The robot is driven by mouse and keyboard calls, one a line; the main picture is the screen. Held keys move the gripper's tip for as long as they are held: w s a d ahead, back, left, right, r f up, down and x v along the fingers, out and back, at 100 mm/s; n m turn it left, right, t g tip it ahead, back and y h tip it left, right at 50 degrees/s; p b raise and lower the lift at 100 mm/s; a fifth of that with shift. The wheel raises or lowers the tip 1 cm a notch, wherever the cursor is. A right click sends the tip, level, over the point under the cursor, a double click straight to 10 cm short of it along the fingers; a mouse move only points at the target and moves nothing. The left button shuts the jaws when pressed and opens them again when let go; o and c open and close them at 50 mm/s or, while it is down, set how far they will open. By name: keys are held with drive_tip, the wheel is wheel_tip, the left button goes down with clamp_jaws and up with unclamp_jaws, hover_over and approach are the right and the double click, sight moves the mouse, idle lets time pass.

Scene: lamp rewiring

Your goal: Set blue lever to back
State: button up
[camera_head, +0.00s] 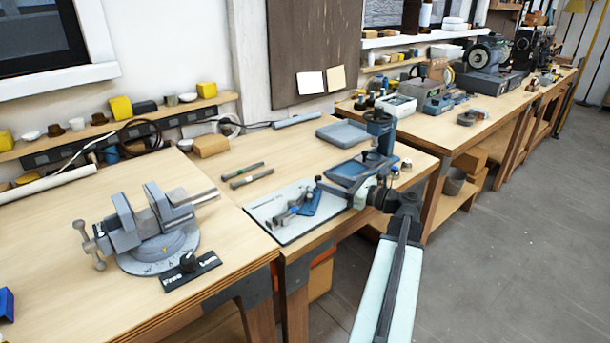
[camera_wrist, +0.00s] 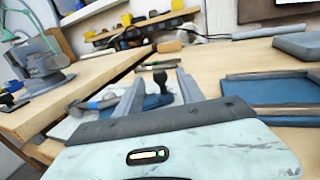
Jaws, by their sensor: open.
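A blue part (camera_wrist: 155,101) with a black knob (camera_wrist: 173,86) shows between and beyond my fingers in the wrist view. It looks like the blue lever, but its setting cannot be told. In the head view, blue (camera_head: 311,205) shows on the pale mat, partly hidden by my gripper. My gripper (camera_head: 333,194) is over the right part of the mat. In the wrist view its two grey fingers (camera_wrist: 159,92) stand apart with nothing clearly held between them. Whether a finger touches the blue part cannot be told.
A hammer-like tool (camera_wrist: 95,103) lies left of my fingers. A blue tray (camera_wrist: 275,91) is at right. Two dark rods (camera_head: 247,175) lie behind the mat (camera_head: 262,207). A grey vise (camera_head: 150,225) with a Free/Lock plate (camera_head: 178,277) stands on the left table. Floor at right is clear.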

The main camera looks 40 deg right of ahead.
drive_tip(key=x, duration=0.7)
drive_tip(key=shift+w, duration=0.2)
clamp_jaws()
drive_tip(key=shift+a, duration=0.1)
idle(1.0)
